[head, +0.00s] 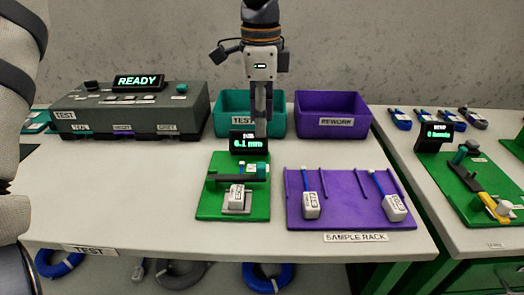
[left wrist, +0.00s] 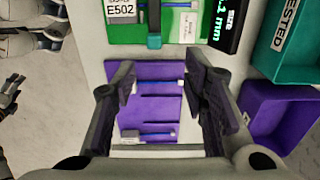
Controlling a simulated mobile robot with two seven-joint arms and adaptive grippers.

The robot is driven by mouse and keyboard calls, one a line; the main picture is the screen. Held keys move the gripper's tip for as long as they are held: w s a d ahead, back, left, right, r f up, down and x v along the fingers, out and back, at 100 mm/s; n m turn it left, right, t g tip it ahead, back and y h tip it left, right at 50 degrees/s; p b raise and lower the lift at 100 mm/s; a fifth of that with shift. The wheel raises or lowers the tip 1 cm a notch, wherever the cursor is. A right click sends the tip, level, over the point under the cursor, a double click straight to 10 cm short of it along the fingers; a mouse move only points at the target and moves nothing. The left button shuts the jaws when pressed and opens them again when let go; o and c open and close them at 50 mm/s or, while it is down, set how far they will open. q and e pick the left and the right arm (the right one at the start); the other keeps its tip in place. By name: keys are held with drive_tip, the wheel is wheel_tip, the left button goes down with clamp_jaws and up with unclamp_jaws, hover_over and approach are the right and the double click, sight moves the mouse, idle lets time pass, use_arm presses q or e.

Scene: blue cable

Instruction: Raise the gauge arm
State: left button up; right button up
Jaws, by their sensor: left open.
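The gauge is a green base (head: 205,212) with a small display (head: 248,143) that appears to read 0.1 mm. Its dark gauge arm (head: 222,181) lies low across the base, with a teal part at the right. A grey-white labelled plug (head: 236,195) sits in front of the arm. In the left wrist view the gauge arm (left wrist: 154,20) shows at the top, beside the plug's E502 label (left wrist: 121,9). My left gripper (head: 262,115) hangs from above, behind the gauge display in the picture. Its fingers are apart and empty in the left wrist view (left wrist: 162,95).
A purple sample rack (head: 345,215) with two plugged blue cables lies right of the gauge. A teal bin (head: 225,103), a purple rework bin (head: 332,107) and a grey READY tester (head: 140,112) stand behind. A second green gauge (head: 463,190) is on the right table. Left tabletop is clear.

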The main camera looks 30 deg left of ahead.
sight(261, 164)
use_arm(q)
drive_tip(key=f, duration=1.1)
drive_tip(key=shift+s+d+f+b, duration=0.25)
drive_tip(key=shift+s+f+b, duration=0.05)
drive_tip(key=shift+s+f, duration=0.1)
clamp_jaws()
